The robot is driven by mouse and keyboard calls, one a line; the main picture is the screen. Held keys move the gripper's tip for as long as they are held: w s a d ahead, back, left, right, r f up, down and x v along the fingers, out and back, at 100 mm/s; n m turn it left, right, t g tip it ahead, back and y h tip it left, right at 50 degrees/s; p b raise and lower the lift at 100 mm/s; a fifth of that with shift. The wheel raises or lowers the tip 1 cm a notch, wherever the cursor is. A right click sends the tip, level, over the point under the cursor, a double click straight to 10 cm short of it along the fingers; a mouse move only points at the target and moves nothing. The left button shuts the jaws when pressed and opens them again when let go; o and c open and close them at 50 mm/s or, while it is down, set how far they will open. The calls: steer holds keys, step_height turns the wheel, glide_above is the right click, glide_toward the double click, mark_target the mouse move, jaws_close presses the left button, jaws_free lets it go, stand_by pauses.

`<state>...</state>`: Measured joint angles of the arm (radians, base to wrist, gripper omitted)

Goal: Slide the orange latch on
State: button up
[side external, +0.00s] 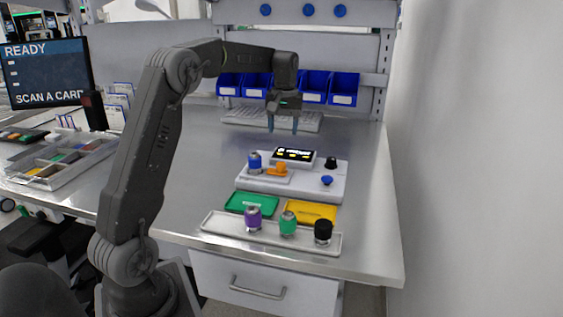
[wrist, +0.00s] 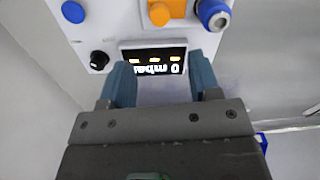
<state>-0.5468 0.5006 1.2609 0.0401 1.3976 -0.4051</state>
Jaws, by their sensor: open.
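My gripper (side external: 283,130) is open and empty, raised above and behind the device. It also shows in the wrist view (wrist: 160,80), with its two blue-grey fingers apart.
The device carries a black knob (side external: 331,162) and a blue button (side external: 327,180). In front lie a green tray (side external: 251,203), a yellow tray (side external: 311,211) and a long tray (side external: 220,225) holding purple, green and black cylinders. A keyboard (side external: 245,116) and blue bins (side external: 314,86) stand behind.

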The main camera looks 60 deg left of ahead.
mark_target(281, 163)
steer(key=f, duration=1.1)
steer(key=shift+s+a+f, duration=0.1)
steer(key=shift+s+a, duration=0.05)
steer(key=shift+s, duration=0.05)
jaws_close()
